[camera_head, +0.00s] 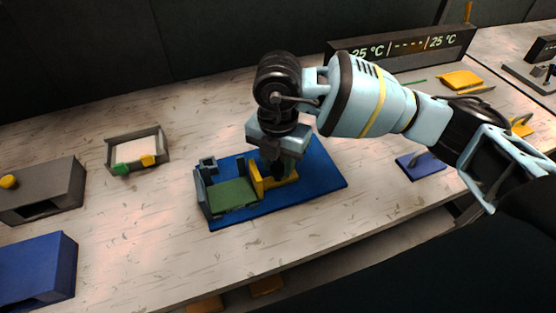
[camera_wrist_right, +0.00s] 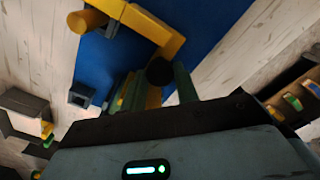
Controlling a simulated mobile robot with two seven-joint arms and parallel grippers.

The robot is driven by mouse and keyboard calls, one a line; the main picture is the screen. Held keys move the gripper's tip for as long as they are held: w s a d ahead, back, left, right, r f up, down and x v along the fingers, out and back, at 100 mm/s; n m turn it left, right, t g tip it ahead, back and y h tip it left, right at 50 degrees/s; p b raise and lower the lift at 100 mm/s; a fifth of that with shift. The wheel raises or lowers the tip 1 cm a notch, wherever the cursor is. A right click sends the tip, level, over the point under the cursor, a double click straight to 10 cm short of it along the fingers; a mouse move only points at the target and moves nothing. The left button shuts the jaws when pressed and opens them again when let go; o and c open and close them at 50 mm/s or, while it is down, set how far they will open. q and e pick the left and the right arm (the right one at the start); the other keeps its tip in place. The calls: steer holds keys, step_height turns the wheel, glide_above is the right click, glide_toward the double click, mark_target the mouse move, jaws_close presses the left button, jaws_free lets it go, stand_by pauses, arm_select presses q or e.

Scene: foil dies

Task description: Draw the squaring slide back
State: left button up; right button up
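The squaring slide is a yellow L-shaped piece (camera_head: 258,180) on a blue base plate (camera_head: 325,178), to the right of a green pad (camera_head: 232,194) in a grey-blue frame. The slide also shows at the top of the right wrist view (camera_wrist_right: 155,35). My right gripper (camera_head: 277,168) points down over the slide. In the right wrist view its teal fingers (camera_wrist_right: 160,85) stand on both sides of a dark round knob (camera_wrist_right: 160,71). I cannot tell whether they press on it. My left gripper is not in view.
A grey tray with a white sheet and green and yellow clips (camera_head: 148,160) stands behind left. A grey box (camera_head: 45,190) and a blue box (camera_head: 35,268) stand at the left. A small blue block (camera_head: 422,165) lies right. A display bar (camera_head: 400,48) stands at the back.

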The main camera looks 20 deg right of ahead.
jaws_close()
steer(key=d+p, duration=0.1)
steer(key=d, duration=0.6)
steer(key=shift+w+d+r+p, duration=0.1)
steer(key=shift+w+d+p, duration=0.1)
steer(key=shift+p, duration=0.2)
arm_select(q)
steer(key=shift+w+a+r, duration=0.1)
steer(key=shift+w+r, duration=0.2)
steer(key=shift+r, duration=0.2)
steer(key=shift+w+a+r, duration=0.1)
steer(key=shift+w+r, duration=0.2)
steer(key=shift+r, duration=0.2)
arm_select(e)
steer(key=o, duration=0.7)
jaws_free()
steer(key=shift+s+d, duration=0.1)
steer(key=shift+d, duration=0.05)
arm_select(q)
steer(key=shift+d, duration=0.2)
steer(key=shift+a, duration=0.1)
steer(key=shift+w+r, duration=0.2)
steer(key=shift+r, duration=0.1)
arm_select(e)
step_height(320, 180, up, 8)
steer(key=shift+f, duration=0.15)
